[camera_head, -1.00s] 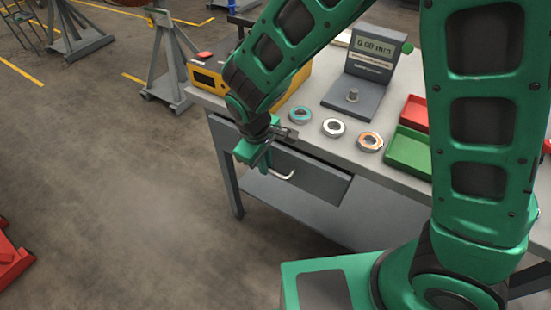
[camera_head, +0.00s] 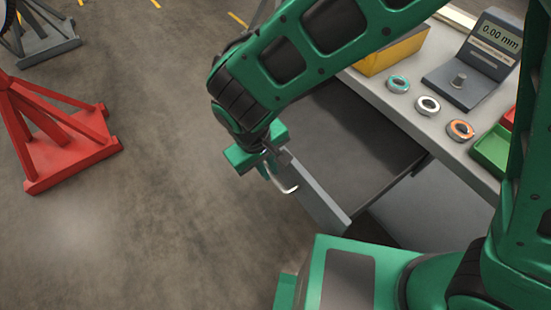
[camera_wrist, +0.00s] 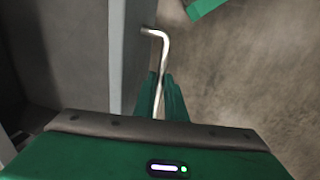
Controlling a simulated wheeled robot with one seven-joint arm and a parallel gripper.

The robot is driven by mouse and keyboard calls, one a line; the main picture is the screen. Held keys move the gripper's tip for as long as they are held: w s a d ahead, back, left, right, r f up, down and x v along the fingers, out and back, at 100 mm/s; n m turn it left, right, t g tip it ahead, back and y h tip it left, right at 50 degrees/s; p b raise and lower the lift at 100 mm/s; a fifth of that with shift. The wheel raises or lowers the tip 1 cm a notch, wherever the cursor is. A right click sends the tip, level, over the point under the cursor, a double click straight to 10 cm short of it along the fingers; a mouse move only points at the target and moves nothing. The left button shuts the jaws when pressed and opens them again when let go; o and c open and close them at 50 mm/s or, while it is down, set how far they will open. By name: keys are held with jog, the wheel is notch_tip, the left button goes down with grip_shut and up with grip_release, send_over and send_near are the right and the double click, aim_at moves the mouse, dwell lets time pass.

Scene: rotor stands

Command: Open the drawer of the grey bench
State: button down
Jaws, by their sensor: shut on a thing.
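The grey bench (camera_head: 375,98) stands at the upper right of the head view. Its drawer (camera_head: 345,140) is pulled well out, and its dark inside shows from above, with nothing visible in it. The drawer's front panel (camera_head: 322,200) faces the lower left. The pale metal handle (camera_head: 290,188) is on that panel. My gripper (camera_head: 272,172) is shut on the handle. In the wrist view the two green fingers (camera_wrist: 162,97) close around the handle bar (camera_wrist: 158,55), whose bent end shows beyond them. The drawer's far part is hidden behind my arm.
On the bench top are three rings (camera_head: 428,105), a gauge with a 0.00 mm display (camera_head: 495,42), a yellow device (camera_head: 395,52) and a green tray (camera_head: 492,150). A red stand (camera_head: 60,130) is on the floor at left. The floor between is clear.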

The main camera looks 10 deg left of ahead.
jog(key=shift+s+a, duration=0.3)
jog(key=shift+a, duration=0.15)
jog(key=c, duration=2.1)
grip_release()
jog(key=r, duration=0.3)
jog(key=s+r, duration=0.1)
jog(key=r, duration=0.3)
jog(key=a+r, duration=0.1)
jog(key=r, duration=0.2)
jog(key=shift+s+a+r, duration=0.1)
jog(key=shift+s+r, duration=0.1)
jog(key=shift+r, duration=0.1)
